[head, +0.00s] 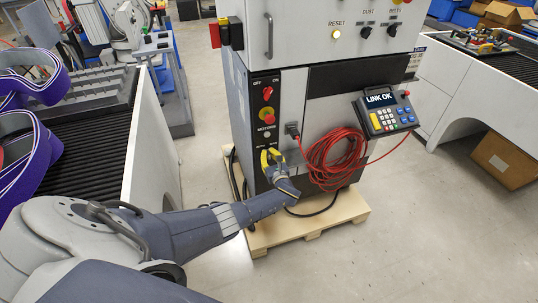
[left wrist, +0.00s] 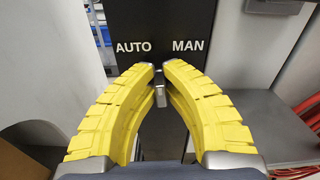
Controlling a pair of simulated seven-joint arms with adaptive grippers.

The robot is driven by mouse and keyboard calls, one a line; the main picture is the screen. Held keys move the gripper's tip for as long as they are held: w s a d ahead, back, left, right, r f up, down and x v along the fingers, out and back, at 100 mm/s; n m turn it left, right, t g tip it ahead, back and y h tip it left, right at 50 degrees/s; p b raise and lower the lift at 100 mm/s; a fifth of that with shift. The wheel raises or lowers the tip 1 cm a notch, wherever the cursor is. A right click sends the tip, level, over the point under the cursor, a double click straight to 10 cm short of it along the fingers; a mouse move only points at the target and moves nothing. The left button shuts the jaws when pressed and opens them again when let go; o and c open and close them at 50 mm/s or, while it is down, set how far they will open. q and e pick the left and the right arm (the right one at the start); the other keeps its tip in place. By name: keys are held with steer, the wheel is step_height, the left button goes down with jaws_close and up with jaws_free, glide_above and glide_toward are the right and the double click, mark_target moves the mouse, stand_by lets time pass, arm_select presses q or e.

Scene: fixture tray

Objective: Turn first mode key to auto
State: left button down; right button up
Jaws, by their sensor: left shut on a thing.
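My left gripper (head: 269,156) reaches the lower part of the cabinet's black control panel, just under its AUTO/MAN label. It also shows in the left wrist view (left wrist: 160,72), where its yellow fingers are shut on the mode key (left wrist: 160,93). Only a small grey metal part of the key shows between the fingertips, below the gap between the AUTO and MAN words. The fingers hide most of it, so I cannot tell its exact turn. In the head view the key is hidden behind the gripper. My right gripper is not in view.
A coiled red cable (head: 335,160) hangs right of the gripper. A LINK OK pendant (head: 385,113) is further right. The cabinet stands on a wooden pallet (head: 345,211).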

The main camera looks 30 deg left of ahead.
arm_select(q)
steer(key=n, duration=0.4)
steer(key=shift+s+a+n, duration=0.15)
steer(key=shift+n, duration=0.55)
steer(key=c, duration=1.5)
jaws_free()
steer(key=shift+s+f, duration=0.1)
steer(key=v, duration=1.2)
